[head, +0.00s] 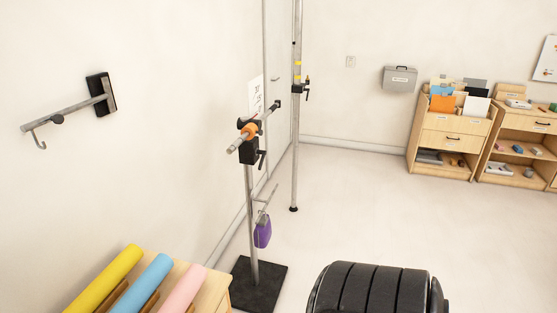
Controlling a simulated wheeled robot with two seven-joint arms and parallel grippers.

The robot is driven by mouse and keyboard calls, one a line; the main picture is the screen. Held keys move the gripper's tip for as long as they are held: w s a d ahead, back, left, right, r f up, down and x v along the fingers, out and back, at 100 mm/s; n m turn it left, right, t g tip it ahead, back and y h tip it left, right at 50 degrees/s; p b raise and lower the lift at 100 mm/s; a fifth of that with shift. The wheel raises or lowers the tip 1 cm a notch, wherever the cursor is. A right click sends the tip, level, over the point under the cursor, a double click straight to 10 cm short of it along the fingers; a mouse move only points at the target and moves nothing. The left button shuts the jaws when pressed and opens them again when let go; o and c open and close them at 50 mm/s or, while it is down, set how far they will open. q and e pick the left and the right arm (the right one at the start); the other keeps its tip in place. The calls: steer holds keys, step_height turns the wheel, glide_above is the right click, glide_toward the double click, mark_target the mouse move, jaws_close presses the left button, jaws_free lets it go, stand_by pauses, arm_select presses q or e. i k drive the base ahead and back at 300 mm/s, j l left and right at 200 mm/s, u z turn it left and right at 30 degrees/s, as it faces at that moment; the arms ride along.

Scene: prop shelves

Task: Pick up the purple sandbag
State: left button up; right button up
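The purple sandbag (262,232) hangs low on a metal stand (251,205), just right of its upright. It appears to hang from a short slanted bar near the upright. The stand rises from a flat black base plate (259,286) on the floor, and the sandbag is well above that plate. Neither of my grippers is in view, and nothing is seen touching the sandbag.
Yellow (104,278), blue (142,284) and pink (183,289) rolls lie on a wooden rack at lower left. A hook bar (66,113) juts from the left wall. A tall pole (296,130) stands behind. Wooden shelves (452,138) stand far right. Floor between is clear.

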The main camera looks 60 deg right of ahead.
mark_target(262, 233)
steer(key=z, duration=1.9)
steer(key=i+l+u, duration=0.4)
steer(key=i+l, duration=0.4)
steer(key=l, duration=0.15)
